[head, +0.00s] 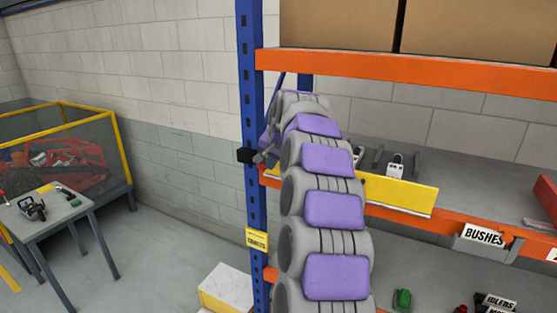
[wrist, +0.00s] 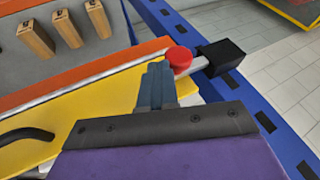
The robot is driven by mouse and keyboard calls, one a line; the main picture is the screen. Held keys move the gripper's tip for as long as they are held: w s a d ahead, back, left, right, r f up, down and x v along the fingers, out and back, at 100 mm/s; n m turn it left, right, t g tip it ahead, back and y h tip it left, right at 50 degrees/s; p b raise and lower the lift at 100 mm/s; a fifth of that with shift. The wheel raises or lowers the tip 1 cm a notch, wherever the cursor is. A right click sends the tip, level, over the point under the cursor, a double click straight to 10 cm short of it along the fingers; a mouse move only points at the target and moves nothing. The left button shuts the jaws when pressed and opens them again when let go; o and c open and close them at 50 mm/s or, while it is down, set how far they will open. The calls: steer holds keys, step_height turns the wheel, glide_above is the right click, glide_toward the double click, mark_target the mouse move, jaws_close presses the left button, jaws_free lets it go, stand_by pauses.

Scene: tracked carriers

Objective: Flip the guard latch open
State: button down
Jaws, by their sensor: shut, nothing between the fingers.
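The guard latch shows in the wrist view as a pale metal bar (wrist: 201,64) with a red round knob (wrist: 179,57), running from a black block (wrist: 221,57) on the blue post. The block also shows in the head view (head: 245,155). The yellow guard panel (wrist: 102,100) lies along the shelf front and also shows in the head view (head: 398,194). My gripper (wrist: 158,72) is shut and empty, its fingertips just left of the red knob. I cannot tell whether they touch it. In the head view my arm hides part of the guard.
The orange shelf beam (wrist: 80,76) runs behind the guard, with several wooden blocks (wrist: 36,38) on the shelf. The blue upright (head: 253,100) stands at the rack's left end. A grey table (head: 45,208) stands far left, with open floor between.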

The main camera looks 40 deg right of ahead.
steer(key=shift+w, duration=0.1)
stand_by(0.3)
steer(key=w, duration=0.1)
steer(key=w+a, duration=0.1)
steer(key=w+p, duration=0.1)
steer(key=shift+w+a+r, duration=0.1)
steer(key=shift+w+a, duration=0.25)
steer(key=shift+w, duration=0.05)
steer(key=shift+s, duration=0.1)
steer(key=s+d+f+b+v, duration=0.1)
steer(key=s+d+v, duration=0.1)
steer(key=v, duration=1)
